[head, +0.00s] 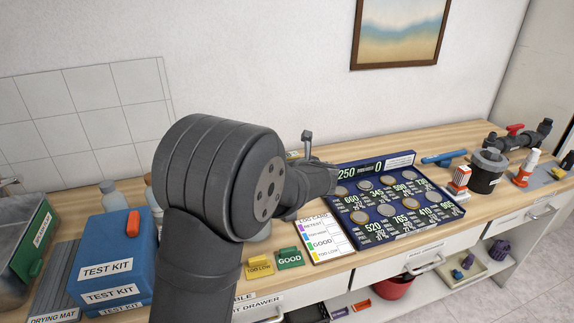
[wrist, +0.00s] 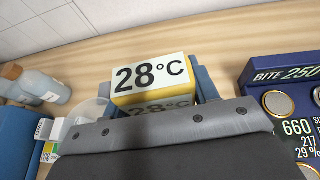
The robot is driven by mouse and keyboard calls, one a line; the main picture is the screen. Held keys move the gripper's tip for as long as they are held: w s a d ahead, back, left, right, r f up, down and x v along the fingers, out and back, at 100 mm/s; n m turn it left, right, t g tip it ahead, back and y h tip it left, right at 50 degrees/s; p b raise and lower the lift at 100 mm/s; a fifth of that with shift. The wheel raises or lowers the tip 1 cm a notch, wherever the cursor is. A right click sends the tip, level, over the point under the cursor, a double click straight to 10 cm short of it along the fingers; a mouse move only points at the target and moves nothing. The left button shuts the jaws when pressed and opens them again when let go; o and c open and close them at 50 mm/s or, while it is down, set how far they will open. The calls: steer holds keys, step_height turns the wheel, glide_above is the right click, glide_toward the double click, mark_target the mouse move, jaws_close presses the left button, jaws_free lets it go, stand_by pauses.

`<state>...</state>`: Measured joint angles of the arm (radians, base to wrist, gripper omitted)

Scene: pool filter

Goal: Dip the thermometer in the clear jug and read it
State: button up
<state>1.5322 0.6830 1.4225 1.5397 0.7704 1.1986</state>
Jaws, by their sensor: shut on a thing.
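The thermometer (wrist: 152,80) is a yellow block with a white display that reads 28°C in the wrist view. My gripper (wrist: 160,92) is shut on it, with a blue-grey finger on either side. The thermometer's lower part is hidden behind the grey wrist housing. A clear, pale container (wrist: 90,108), which looks like the jug, shows just left of the gripper, mostly covered. I cannot tell whether the thermometer's tip is in water. In the head view my arm hides most of this area.
A blue TEST KIT box (head: 118,262) stands left of my arm. A log card (head: 322,238), a green GOOD tag (head: 289,258) and a yellow TOO LOW tag (head: 259,268) lie at the front. A blue coin board (head: 450,212) is to the right. Bottles (wrist: 38,85) stand at the left.

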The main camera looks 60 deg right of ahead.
steer(key=shift+f, duration=2.1)
stand_by(0.3)
steer(key=o, duration=1.5)
steer(key=shift+r, duration=4.55)
steer(key=shift+f, duration=0.1)
steer(key=shift+f, duration=3.25)
